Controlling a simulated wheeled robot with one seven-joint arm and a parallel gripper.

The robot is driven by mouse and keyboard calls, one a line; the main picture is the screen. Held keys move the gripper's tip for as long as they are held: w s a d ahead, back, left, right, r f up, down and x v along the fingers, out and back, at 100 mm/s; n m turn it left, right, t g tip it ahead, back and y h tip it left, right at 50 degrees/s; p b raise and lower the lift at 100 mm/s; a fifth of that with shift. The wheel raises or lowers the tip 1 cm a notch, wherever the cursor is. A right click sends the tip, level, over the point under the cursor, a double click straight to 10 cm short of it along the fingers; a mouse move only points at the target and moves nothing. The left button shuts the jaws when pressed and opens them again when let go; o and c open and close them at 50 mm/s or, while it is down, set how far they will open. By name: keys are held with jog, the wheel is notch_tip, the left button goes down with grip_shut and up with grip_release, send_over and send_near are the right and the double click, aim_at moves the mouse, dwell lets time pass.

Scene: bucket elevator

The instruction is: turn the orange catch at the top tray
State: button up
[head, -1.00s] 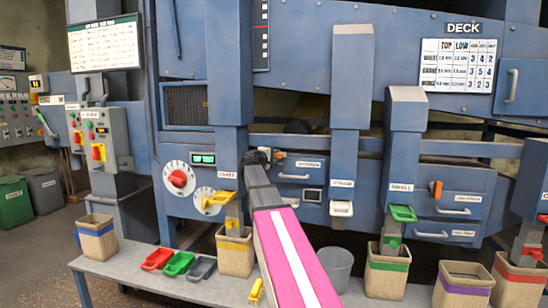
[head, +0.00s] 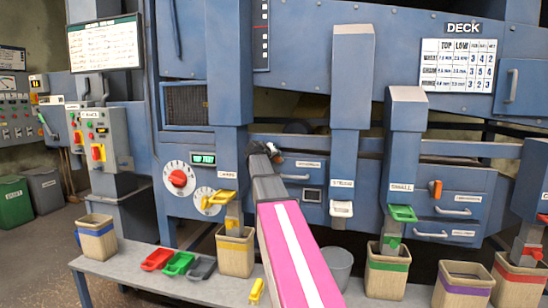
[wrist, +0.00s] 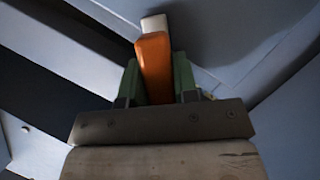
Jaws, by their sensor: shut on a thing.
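The orange catch (wrist: 155,68) with a pale tip shows in the wrist view, standing between the green fingers of my gripper (wrist: 158,85). The fingers are shut on it, one on each side. The catch leans slightly to the left in that view. In the head view my gripper (head: 268,150) is at the left end of the top tray (head: 302,167), by the blue column.
A second orange catch (head: 436,188) is on a drawer farther right. The blue column (head: 228,80) stands close left of my gripper. Below are a bench (head: 135,266) with bins, a grey bucket (head: 337,265) and small coloured scoops (head: 178,263).

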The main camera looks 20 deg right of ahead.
jog(key=m+y, duration=0.2)
jog(key=m, duration=0.1)
jog(key=shift+t, duration=0.4)
jog(key=shift+m+t+y, duration=0.3)
jog(key=shift+m+y, duration=0.4)
jog(key=shift+m, duration=0.5)
jog(key=o, duration=0.9)
jog(key=v, duration=1)
jog(key=shift+s+a+r, duration=0.1)
jog(key=shift+s+a, duration=0.05)
jog(key=shift+s, duration=0.25)
